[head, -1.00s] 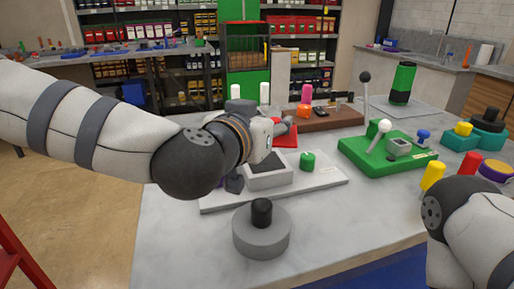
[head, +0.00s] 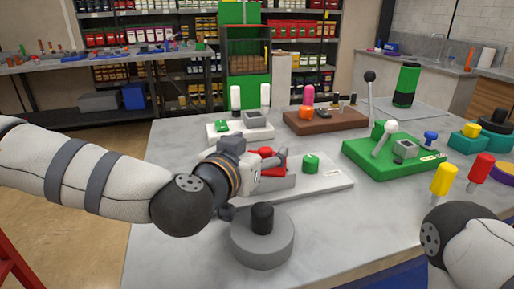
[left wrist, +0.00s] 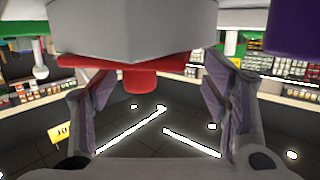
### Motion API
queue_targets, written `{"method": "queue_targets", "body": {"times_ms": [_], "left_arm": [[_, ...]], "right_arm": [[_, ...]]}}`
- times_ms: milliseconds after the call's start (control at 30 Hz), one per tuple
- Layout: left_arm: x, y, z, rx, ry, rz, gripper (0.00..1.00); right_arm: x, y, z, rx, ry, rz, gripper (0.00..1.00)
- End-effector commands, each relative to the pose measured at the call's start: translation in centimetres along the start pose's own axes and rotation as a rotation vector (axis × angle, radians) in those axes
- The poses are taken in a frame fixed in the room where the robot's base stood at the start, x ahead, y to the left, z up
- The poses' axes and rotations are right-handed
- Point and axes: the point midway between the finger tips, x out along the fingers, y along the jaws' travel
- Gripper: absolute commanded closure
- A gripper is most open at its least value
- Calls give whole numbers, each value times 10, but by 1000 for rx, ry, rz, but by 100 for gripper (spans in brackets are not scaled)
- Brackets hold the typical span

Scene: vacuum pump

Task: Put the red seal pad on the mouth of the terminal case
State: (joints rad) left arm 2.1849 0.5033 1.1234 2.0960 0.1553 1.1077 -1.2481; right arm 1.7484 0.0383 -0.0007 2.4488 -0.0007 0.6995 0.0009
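The red seal pad (head: 275,172) lies over the mouth of the pale grey terminal case (head: 268,186), on the white board. In the left wrist view, which appears upside down, the pad (left wrist: 85,62) lies against the case (left wrist: 135,28), its red knob pointing away from the case. I cannot tell whether it sits fully flush. My left gripper (head: 279,160) is at the pad, partly hiding it. In the wrist view its fingers (left wrist: 158,95) are spread, with visible gaps on both sides of the knob. My right gripper is out of view; only its arm shows.
A grey disc with a black knob (head: 262,245) stands in front of the case. A green cylinder (head: 311,162) is on the board (head: 325,181). A white fixture (head: 240,130) stands behind. A green base with levers (head: 380,160) is to the right. The table's front left is clear.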

Motion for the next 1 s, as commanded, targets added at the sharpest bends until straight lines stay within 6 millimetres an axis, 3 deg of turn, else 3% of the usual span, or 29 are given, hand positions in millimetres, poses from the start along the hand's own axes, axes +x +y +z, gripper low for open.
{"method": "queue_targets", "body": {"times_ms": [300,800,1000], "left_arm": [[-2,0,-5,1,0,0,31],[-108,0,-12,6,11,-1,31],[-122,0,-6,0,3,-1,31]], "right_arm": [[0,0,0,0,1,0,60],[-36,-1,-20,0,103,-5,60],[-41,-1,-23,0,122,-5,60]]}}
